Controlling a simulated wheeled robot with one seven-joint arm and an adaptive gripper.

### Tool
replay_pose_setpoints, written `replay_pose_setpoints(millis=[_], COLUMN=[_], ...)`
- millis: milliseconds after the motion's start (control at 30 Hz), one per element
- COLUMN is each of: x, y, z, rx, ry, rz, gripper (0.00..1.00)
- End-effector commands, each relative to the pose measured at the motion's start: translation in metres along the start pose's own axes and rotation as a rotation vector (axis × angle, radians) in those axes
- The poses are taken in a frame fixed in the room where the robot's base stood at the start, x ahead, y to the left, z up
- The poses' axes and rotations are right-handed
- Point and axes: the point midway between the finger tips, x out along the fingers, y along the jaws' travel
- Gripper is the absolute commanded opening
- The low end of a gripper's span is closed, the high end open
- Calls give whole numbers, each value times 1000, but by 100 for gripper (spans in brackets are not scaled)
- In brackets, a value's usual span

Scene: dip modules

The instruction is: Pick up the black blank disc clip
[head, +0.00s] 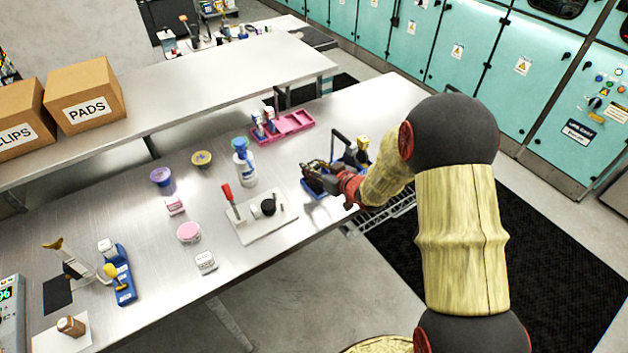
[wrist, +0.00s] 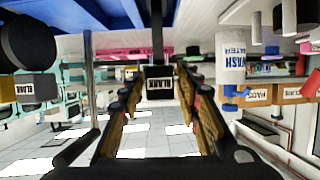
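In the wrist view a black clip (wrist: 159,84) with a white BLANK label stands straight ahead, between the fingertips of my gripper (wrist: 160,95). The fingers are spread on either side of it, and a gap seems to show on each side; I cannot tell whether either touches. In the head view my gripper (head: 318,178) is low over a blue rack (head: 312,191) at the table's right edge. It hides the clip there.
A second BLANK-labelled block (wrist: 38,88) is at the left of the wrist view. A wash bottle (head: 243,168), a pink tray (head: 287,126) and a white board (head: 262,223) with a red-handled tool stand nearby. The bench (head: 130,215) is clear between scattered items.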

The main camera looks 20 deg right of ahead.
Motion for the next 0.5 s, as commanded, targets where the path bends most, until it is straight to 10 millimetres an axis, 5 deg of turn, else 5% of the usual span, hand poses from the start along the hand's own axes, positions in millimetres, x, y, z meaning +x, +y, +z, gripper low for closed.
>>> replay_pose_setpoints(millis=[500], x=[0], y=[0], z=[0], rx=[0], ry=[0], rz=[0], gripper=[2])
